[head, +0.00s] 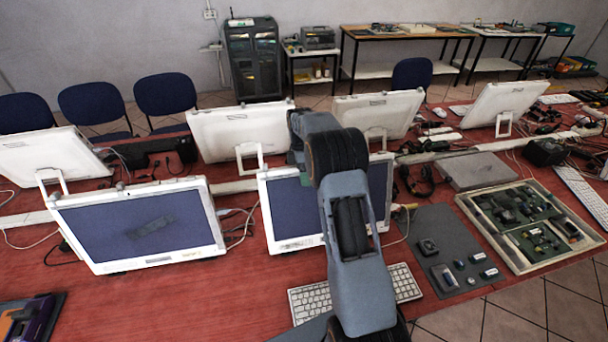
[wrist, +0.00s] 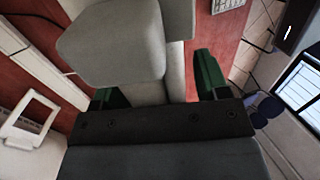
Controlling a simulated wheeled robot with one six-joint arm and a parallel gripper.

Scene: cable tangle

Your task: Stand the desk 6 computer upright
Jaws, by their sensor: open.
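Several white all-in-one computers stand leaning on the red desk (head: 150,300) in the head view. One with a dark screen (head: 140,228) is at front left. Another (head: 290,212) is partly behind my arm. No label shows which is the desk 6 computer. My gripper (wrist: 158,85) has green-tipped fingers, set apart, in the wrist view; the arm hides it in the head view. A pale grey rounded block (wrist: 112,45) and a pale bar (wrist: 177,60) lie in front of and between the fingers. I cannot tell what they belong to or whether the fingers touch them.
A keyboard (head: 310,301) lies under my arm. A grey mat (head: 440,240) with small parts and a framed board tray (head: 530,222) are at right. Cables and adapters clutter the desk middle. The front left desk is mostly clear, except a purple-orange item (head: 30,318).

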